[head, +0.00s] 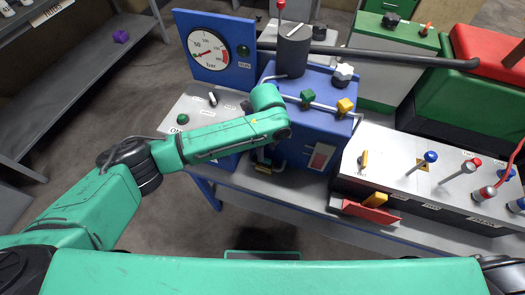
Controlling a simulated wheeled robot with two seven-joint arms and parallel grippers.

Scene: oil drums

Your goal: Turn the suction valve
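A blue pump unit (318,92) stands on the bench with a grey cylinder (293,50) on top. A pipe along its upper front carries a green knob (308,97) and a yellow knob (345,106); a white star-shaped knob (343,73) sits above them. I cannot read which one is the suction valve. My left arm reaches across to the unit's left front. My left gripper (265,164) points down beside the unit's lower front, mostly hidden by my own wrist, below and left of the knobs. Its fingers are too obscured to judge. My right gripper is out of view.
A blue gauge panel (240,70) stands behind my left wrist. A grey control panel (205,107) lies under my forearm. At right, a sloped white panel (400,155) carries several levers. A red and yellow block (371,209) sits at its front. A black pipe (400,57) runs behind.

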